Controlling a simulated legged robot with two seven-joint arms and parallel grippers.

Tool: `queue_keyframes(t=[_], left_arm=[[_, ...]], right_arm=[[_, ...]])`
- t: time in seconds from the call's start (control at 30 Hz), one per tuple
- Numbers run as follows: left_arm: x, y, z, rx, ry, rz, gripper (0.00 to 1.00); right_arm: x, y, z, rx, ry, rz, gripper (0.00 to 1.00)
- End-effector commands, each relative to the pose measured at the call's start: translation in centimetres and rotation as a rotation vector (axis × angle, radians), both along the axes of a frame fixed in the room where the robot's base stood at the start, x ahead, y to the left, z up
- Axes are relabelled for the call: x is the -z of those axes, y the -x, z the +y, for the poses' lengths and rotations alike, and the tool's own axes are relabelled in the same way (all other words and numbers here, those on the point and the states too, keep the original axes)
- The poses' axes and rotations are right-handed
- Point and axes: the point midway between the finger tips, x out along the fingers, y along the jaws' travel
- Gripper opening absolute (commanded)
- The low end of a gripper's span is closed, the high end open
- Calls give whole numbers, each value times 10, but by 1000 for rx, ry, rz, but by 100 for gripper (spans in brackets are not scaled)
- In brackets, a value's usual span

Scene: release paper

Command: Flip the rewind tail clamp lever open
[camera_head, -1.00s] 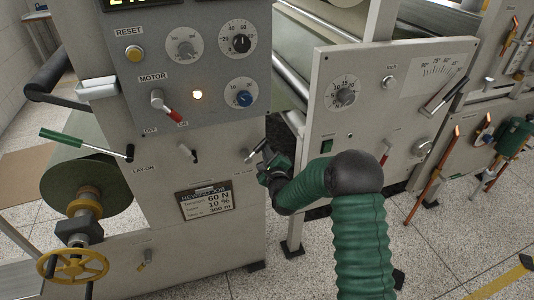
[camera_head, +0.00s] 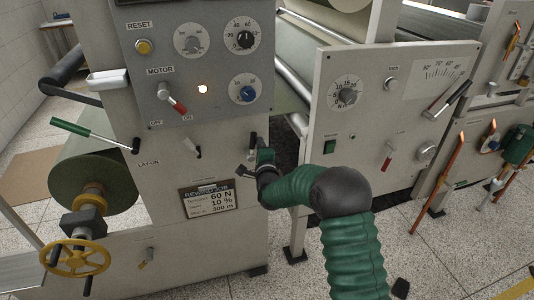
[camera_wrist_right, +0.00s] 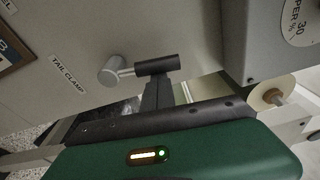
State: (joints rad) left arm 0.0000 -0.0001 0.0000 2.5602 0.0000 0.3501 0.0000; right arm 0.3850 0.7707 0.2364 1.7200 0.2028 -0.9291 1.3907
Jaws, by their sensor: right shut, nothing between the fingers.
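The tail clamp lever shows in the right wrist view, with a round silver hub (camera_wrist_right: 112,70) and a black cylindrical handle (camera_wrist_right: 160,65) pointing right. The printed label "TAIL CLAMP" (camera_wrist_right: 67,75) is on the grey panel at its left. My right gripper (camera_wrist_right: 156,88) is shut, its dark fingers right by the underside of the handle in this picture; I cannot tell whether they touch. In the head view my right gripper (camera_head: 253,146) is at the right edge of the machine's front panel and largely hides the lever. My left gripper is not in view.
A toggle switch (camera_head: 194,151) and a dark job plate (camera_head: 207,198) are on the panel left of my gripper. The control box (camera_head: 200,100) with dials juts out above. A second panel (camera_head: 390,110) stands at the right, behind my green arm.

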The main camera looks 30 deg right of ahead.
Motion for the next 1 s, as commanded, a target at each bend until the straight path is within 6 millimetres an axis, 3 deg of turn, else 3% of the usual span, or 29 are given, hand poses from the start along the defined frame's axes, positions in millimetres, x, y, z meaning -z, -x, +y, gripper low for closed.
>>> queue_keyframes(t=[0.7, 1.0], left_arm=[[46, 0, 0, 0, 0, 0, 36], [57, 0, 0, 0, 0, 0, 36]], right_arm=[[0, -12, 47, -5, 645, 155, 0], [4, -15, 59, -4, 788, 191, 0]])
